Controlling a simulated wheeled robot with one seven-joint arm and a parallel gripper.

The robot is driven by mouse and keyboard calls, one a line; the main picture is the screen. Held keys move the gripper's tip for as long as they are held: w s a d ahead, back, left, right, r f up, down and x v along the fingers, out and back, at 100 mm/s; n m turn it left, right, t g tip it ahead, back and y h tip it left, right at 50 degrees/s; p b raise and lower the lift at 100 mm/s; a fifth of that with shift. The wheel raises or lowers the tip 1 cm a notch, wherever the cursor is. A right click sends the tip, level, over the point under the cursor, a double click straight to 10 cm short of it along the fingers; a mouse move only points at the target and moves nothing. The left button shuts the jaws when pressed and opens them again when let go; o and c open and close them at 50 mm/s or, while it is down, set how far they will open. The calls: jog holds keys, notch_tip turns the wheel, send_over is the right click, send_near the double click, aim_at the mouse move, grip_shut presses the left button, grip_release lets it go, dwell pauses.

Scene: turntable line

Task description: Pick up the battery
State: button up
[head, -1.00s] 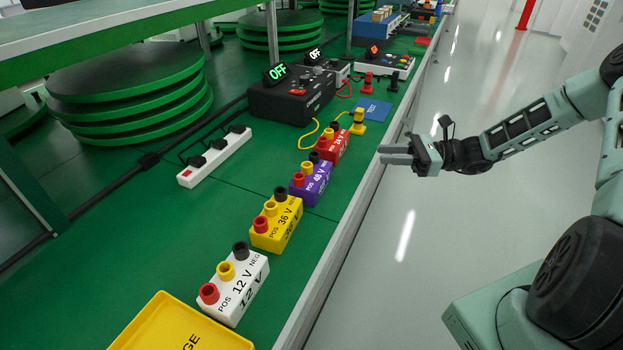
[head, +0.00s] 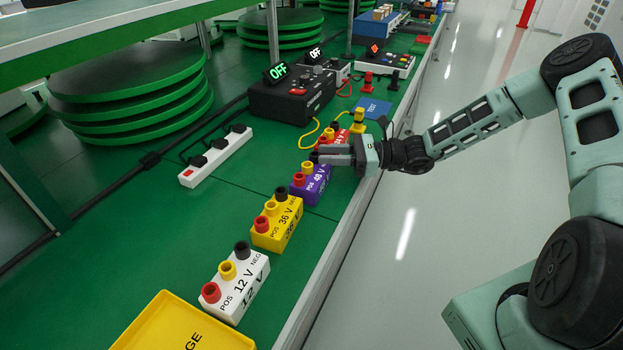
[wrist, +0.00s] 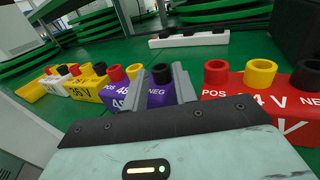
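Several batteries stand in a row along the green bench's front edge: white 12 V (head: 245,290), yellow 36 V (head: 285,234), purple 48 V (head: 314,188) and red 24 V (head: 347,137). Each has red, yellow and black terminals on top. My gripper (head: 322,154) is over the row near the purple and red batteries and hides parts of both. In the wrist view the fingers (wrist: 161,86) are apart, with the purple battery's black terminal (wrist: 162,73) showing between them. The purple battery (wrist: 118,98) lies ahead, the red one (wrist: 250,106) to the right. The gripper holds nothing.
A yellow tray (head: 160,308) stands at the near end. A white power strip (head: 215,157) lies behind the row.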

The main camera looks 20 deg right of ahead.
jog(key=x, duration=0.2)
jog(key=shift+w+a, duration=0.1)
jog(key=shift+a, duration=0.2)
grip_shut()
jog(key=shift+r, duration=0.1)
jog(key=shift+r, duration=0.1)
